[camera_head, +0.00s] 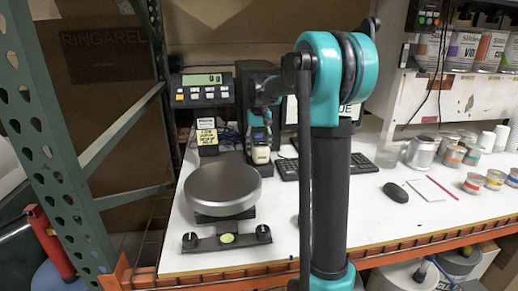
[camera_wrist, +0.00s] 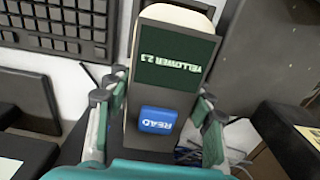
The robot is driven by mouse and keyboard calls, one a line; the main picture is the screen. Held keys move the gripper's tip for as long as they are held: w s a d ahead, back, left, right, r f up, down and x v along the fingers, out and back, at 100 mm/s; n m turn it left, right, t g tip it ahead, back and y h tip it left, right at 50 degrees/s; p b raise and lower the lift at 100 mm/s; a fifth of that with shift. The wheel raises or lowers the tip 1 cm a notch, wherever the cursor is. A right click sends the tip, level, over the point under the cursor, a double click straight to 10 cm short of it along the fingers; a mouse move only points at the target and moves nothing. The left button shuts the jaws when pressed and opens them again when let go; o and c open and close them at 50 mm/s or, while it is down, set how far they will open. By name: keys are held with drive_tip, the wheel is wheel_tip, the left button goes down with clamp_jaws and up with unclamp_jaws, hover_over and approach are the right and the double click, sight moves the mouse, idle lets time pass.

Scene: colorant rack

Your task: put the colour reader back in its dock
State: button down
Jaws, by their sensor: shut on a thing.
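The colour reader (camera_wrist: 172,85) is a dark handheld block with a pale rounded end. In the wrist view its green screen reads "YELLOWER 2.3", upside down, above a blue READ button. My gripper (camera_wrist: 158,112) is shut on it, one finger on each side. In the head view the reader (camera_head: 261,154) is at the back of the bench, right of the scale, and my gripper (camera_head: 259,133) is partly hidden by my arm. I cannot clearly make out the dock; a small black stand (camera_head: 207,149) with a pale label is just left of the reader.
A round scale pan (camera_head: 222,184) stands in front, left of my arm. A keypad display (camera_head: 202,90) is behind it. A keyboard (camera_wrist: 62,25), a mouse (camera_head: 396,192) and several cans (camera_head: 473,155) lie to the right. The bench front is clear right of the scale.

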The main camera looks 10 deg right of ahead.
drive_tip(key=c, duration=0.6)
unclamp_jaws()
drive_tip(key=shift+f, duration=0.15)
wheel_tip(320, 180, up, 12)
drive_tip(key=shift+r, duration=0.2)
